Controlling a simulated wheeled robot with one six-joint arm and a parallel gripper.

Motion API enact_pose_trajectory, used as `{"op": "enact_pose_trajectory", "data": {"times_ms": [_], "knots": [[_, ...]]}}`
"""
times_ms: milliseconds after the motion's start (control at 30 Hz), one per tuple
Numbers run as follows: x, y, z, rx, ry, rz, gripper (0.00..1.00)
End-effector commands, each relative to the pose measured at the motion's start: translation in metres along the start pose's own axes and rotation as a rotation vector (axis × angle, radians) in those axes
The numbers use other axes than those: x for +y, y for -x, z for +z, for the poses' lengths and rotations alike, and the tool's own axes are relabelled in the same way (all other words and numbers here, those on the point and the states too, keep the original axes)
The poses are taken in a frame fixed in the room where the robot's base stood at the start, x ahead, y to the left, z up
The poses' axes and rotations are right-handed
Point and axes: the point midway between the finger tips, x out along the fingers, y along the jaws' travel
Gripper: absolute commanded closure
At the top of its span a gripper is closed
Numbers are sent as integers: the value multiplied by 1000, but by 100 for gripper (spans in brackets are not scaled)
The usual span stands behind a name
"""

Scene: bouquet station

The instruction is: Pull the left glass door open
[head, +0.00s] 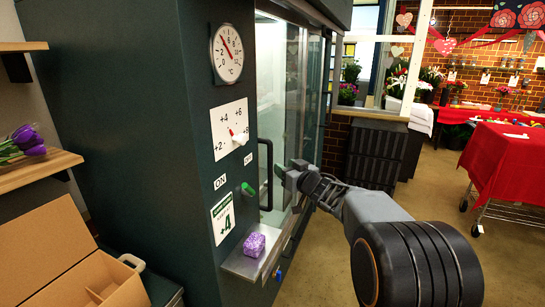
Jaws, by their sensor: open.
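The left glass door (279,101) is on the side of the dark green cooler and looks closed. Its black vertical bar handle (269,178) stands out at the door's near edge. My gripper (282,172) is in front of the glass, just right of the handle, with its jaws open. A small gap seems to show between the fingertips and the bar; I cannot tell whether they touch. The right part of the glass front (312,85) lies farther back, and its lower part is partly hidden by my gripper and arm.
The cooler's near face has a round gauge (227,54), a dial plate (230,130) and a green switch (248,190). A red-covered table (505,165) stands at right.

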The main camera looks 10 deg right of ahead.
Motion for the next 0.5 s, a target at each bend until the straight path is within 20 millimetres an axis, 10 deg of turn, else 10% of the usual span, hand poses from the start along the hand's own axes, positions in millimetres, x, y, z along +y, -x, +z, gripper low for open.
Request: {"op": "enact_pose_trajectory", "data": {"times_ms": [500], "knots": [[2, -84, -1, 0, 1, 3, 55]]}}
